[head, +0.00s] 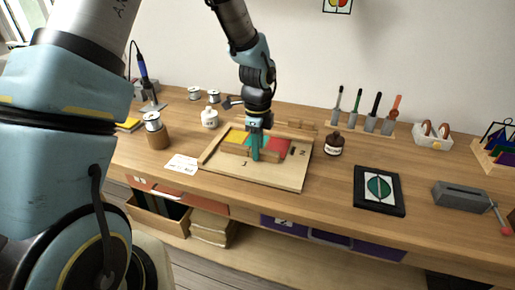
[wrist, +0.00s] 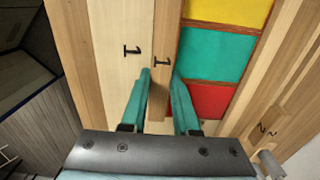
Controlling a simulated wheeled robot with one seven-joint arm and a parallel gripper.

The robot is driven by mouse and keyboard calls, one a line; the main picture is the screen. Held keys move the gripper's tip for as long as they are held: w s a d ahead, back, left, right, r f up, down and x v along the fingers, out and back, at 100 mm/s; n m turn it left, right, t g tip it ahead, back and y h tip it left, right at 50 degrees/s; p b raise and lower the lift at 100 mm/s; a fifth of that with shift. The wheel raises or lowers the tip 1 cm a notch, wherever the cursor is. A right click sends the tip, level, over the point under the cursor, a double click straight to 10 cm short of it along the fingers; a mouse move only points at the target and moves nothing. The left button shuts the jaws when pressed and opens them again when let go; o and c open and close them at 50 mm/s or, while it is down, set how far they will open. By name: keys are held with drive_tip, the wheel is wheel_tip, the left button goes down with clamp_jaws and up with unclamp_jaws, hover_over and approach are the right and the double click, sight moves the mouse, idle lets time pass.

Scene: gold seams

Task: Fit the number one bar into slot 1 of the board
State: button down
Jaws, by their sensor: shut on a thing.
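The board (head: 281,177) lies flat on the bench, with a printed 1 near its front side and yellow, teal and red panes (head: 236,136) behind. My gripper (head: 255,158) points down at the board and is shut on the number one bar (head: 233,149), a plain wooden bar. In the wrist view the bar (wrist: 164,30) runs between my two teal fingers (wrist: 161,78), its black 1 beside the board's 1 (wrist: 132,50). It lies alongside the panes, roughly parallel to their edge. Whether it sits down in slot 1 or above it I cannot tell; its underside is hidden.
A brown bottle (head: 333,144) stands right of the board, and a white card (head: 181,163) lies to its left. A black-framed panel (head: 379,191) lies further right. Upright tools in a rack (head: 362,124) stand behind. Bench surface between bottle and framed panel is clear.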

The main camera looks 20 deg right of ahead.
idle(0.3)
drive_tip(key=c, duration=0.6)
unclamp_jaws()
drive_tip(key=o, duration=0.4)
drive_tip(key=shift+f, duration=0.1)
drive_tip(key=shift+r+p, duration=3)
drive_tip(key=shift+r, duration=0.6)
